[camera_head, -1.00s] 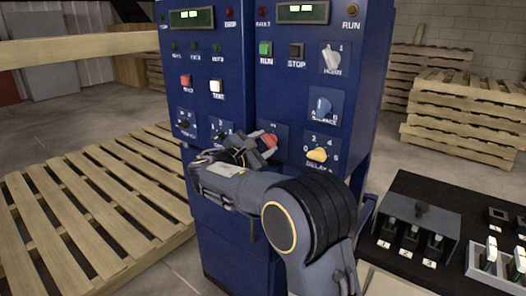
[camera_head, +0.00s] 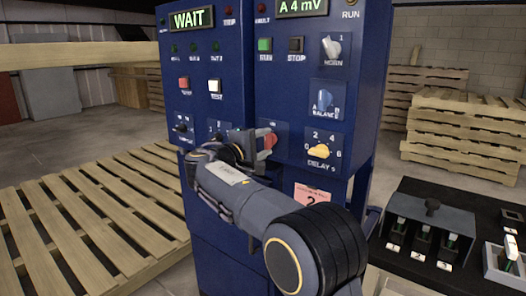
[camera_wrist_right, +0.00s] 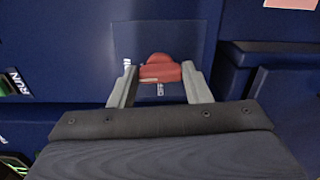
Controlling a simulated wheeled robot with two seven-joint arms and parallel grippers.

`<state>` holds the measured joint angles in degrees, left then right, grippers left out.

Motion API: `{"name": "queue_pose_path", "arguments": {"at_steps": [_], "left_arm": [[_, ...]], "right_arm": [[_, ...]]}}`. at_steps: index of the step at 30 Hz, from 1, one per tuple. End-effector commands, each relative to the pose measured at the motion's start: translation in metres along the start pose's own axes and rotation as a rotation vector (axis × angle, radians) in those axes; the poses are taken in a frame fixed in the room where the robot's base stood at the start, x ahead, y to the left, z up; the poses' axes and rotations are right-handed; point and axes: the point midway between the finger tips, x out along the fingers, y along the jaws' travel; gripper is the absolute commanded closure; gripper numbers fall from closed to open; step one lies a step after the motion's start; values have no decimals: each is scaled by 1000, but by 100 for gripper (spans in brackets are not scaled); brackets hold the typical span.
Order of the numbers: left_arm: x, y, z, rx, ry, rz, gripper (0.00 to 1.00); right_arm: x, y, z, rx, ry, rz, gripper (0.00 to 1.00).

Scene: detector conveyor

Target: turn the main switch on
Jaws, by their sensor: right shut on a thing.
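The red main switch knob (camera_head: 270,141) sits low on the front of the blue cabinet, left of the yellow delay knob. My right gripper (camera_head: 264,140) is at it, its two fingers on either side of the knob. In the right wrist view the red knob (camera_wrist_right: 160,69) lies between the pale fingertips (camera_wrist_right: 158,74), and the gripper is shut on it. Small white labels show beside the knob, too small to read surely. The left display (camera_head: 192,19) reads WAIT and the right display (camera_head: 302,6) reads A 4 mV. My left gripper is not in view.
The yellow delay knob (camera_head: 319,151), blue balance knob (camera_head: 325,101) and grey horn switch (camera_head: 332,47) are close by on the panel. A pink tag (camera_head: 312,196) hangs below. A wooden pallet (camera_head: 95,215) lies left; a black bench (camera_head: 405,262) with switches stands right.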

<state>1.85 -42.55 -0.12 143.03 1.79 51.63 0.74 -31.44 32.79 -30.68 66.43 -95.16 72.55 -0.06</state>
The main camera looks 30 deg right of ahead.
Motion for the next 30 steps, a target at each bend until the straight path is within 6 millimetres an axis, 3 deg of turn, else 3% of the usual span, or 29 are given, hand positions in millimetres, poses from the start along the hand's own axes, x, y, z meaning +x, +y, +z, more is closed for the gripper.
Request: {"name": "queue_pose_path", "arguments": {"at_steps": [22, 23, 27, 30], "left_arm": [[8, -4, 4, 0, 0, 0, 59], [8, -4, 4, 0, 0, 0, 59], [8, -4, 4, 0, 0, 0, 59], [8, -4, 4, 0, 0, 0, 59]], "right_arm": [[0, -2, 0, 86, 0, -4, 79], [0, -2, 0, 86, 0, -4, 54], [0, -2, 0, 85, 0, -3, 36], [0, -1, 0, 85, 0, -2, 35]]}}
